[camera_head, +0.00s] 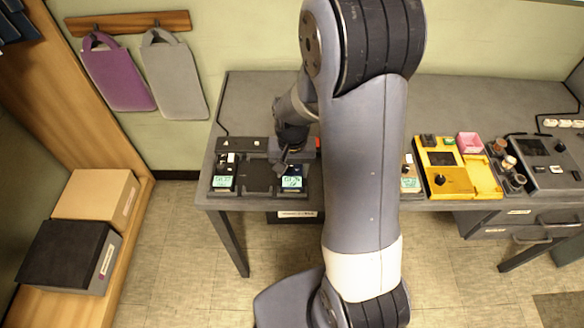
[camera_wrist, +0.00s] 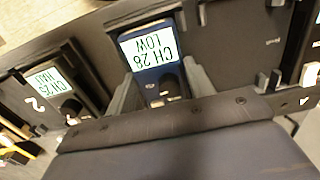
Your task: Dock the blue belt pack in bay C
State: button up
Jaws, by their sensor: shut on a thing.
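The blue belt pack (camera_wrist: 155,76) is between the two fingers of my gripper (camera_wrist: 163,90) in the wrist view. Its lit screen reads "CH 28 LOW", upside down. In the head view the blue pack (camera_head: 292,181) is at the right end of the dark rack (camera_head: 258,181), just below my gripper (camera_head: 284,168). The gripper is shut on it. I cannot tell whether the pack touches the rack floor. Dark empty space shows beside it in the rack. I cannot read a bay letter C.
Another lit pack (camera_head: 223,182) sits at the rack's left end. A dark pack reading "CH 25" (camera_wrist: 55,85) is left in the wrist view. A yellow unit (camera_head: 449,180) and a dark console (camera_head: 545,163) stand right on the desk (camera_head: 250,95). My arm hides the desk's middle.

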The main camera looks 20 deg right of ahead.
jog(key=o, duration=1.2)
jog(key=shift+c, duration=0.2)
notch_tip(320, 180, up, 11)
jog(key=shift+f, duration=0.15)
notch_tip(320, 180, down, 11)
jog(key=shift+r, duration=0.4)
